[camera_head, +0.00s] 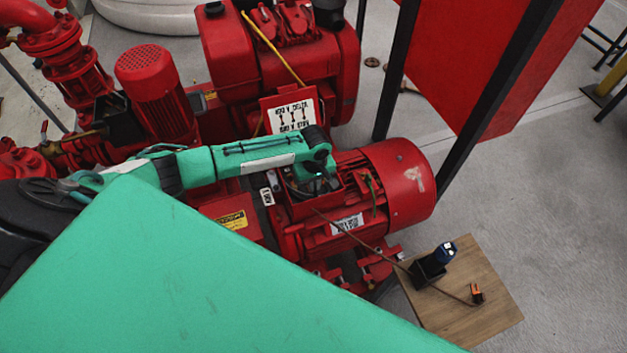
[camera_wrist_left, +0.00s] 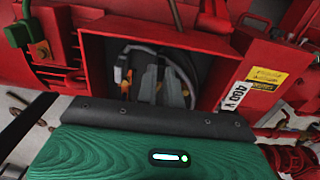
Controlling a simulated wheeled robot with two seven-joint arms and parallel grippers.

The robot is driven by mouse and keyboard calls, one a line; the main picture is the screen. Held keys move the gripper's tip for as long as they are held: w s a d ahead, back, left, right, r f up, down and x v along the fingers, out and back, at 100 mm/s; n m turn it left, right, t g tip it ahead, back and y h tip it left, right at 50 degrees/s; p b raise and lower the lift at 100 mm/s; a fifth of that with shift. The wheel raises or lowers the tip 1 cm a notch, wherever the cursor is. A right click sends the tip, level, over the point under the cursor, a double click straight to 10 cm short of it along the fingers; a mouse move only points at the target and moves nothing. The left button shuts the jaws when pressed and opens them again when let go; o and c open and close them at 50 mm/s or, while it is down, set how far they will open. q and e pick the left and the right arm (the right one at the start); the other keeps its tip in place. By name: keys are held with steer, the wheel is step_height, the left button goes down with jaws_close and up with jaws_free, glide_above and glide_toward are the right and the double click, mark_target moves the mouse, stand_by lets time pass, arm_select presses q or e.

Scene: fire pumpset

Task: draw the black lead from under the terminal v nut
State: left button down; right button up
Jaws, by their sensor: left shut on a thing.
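My left gripper (camera_head: 318,184) reaches down into the open terminal box (camera_head: 340,209) on the red motor. In the left wrist view its grey fingers (camera_wrist_left: 161,86) are inside the box (camera_wrist_left: 93,62), close together and shut on what appears to be the black lead (camera_wrist_left: 185,68). Dark and pale leads curve around the fingers there. The fingers and shadow hide the grip point, and I cannot make out the terminal V nut. My right gripper is not in view.
A brown cable (camera_head: 349,234) runs from the box to a wooden stand (camera_head: 450,325), which bears a black holder with a blue-topped device (camera_head: 444,253) and an orange clip (camera_head: 477,293). The motor body (camera_head: 395,185) lies close right.

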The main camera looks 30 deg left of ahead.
arm_select(q)
steer(key=shift+s+d+r+p, duration=0.1)
steer(key=shift+s+d+p, duration=0.3)
steer(key=shift+d+p, duration=0.15)
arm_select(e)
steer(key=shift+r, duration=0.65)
arm_select(q)
steer(key=shift+s, duration=0.1)
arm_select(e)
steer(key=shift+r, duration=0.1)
